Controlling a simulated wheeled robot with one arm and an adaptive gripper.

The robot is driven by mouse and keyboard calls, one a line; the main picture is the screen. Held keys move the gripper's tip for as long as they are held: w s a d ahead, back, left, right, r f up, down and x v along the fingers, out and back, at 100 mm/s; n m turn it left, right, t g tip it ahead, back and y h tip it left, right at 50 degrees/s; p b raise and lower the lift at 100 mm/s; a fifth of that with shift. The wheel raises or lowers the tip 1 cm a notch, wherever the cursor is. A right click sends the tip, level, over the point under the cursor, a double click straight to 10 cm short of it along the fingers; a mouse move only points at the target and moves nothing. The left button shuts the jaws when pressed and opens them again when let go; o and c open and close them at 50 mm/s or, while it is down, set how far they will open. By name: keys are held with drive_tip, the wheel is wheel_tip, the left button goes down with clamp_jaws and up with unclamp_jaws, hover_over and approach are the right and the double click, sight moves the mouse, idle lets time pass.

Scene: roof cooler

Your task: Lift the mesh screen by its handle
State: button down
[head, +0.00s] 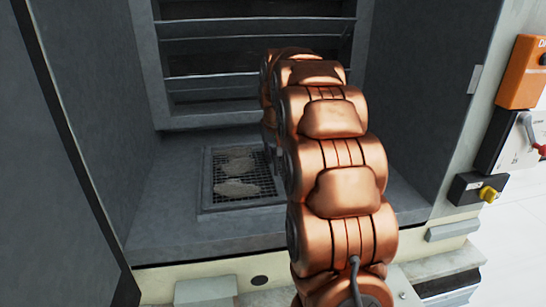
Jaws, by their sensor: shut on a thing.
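The mesh screen (240,175) is a dark grid in a rectangular frame, set in the grey floor of the cooler's open bay. Pale flat patches lie on or show through the mesh. My copper arm reaches into the bay and covers the screen's right side. A small grey part of my gripper (270,150) shows past the arm's left edge, at the screen's right edge. The gripper is shut on the screen's handle, but the arm hides the handle and most of the fingers. I cannot tell whether the screen is raised from its frame.
Dark side walls (90,110) enclose the bay on the left and right. Horizontal slats (215,55) stand at the back. A pale sill (205,275) runs along the front. An orange box (521,72) and a yellow knob (488,194) are on the right, outside the bay.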

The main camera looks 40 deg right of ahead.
drive_tip(key=shift+r+p, duration=1)
drive_tip(key=shift+r, duration=2.1)
